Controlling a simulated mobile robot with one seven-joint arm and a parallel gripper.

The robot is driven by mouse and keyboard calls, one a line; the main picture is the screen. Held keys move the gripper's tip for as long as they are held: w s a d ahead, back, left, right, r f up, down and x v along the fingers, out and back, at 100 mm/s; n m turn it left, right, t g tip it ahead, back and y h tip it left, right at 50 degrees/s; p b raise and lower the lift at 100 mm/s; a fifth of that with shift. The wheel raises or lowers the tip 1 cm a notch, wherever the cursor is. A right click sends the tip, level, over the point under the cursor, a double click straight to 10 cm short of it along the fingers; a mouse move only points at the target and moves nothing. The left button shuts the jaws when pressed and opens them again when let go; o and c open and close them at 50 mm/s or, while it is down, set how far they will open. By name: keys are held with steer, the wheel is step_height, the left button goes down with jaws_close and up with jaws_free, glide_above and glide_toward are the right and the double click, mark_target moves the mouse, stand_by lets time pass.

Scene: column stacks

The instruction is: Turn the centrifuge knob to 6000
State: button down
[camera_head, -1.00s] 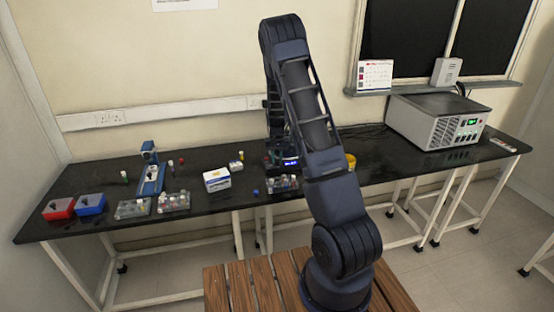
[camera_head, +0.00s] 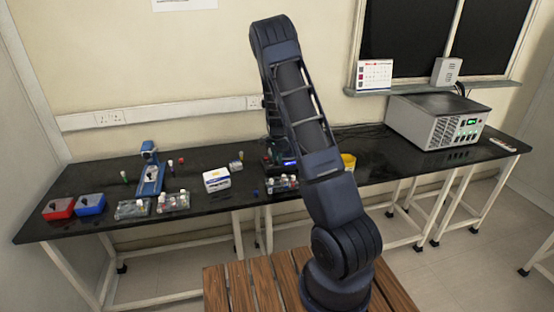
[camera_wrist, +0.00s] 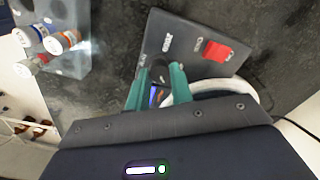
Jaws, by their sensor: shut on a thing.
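The small dark grey centrifuge (camera_wrist: 185,38) has a panel with a red rocker switch (camera_wrist: 217,51) and white lettering too small to read. In the head view it stands at the back middle of the bench, its blue display (camera_head: 288,163) partly behind my arm. My gripper (camera_wrist: 160,72) has its two teal fingers down against the panel, left of and below the switch. They are shut on the knob, which is mostly hidden between them. A strip of the blue display shows between the fingers. I cannot read the knob's setting.
A clear rack with capped tubes (camera_wrist: 55,42) is close on the left in the wrist view. A yellow cup (camera_head: 348,162) stands right of my arm. A large grey machine (camera_head: 437,121) is at the bench's right. A white box (camera_head: 217,180) lies left of my arm.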

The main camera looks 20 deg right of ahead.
steer(key=m, duration=0.3)
steer(key=shift+m, duration=2.2)
steer(key=c, duration=1.2)
jaws_free()
steer(key=shift+c, duration=0.2)
step_height(320, 180, up, 11)
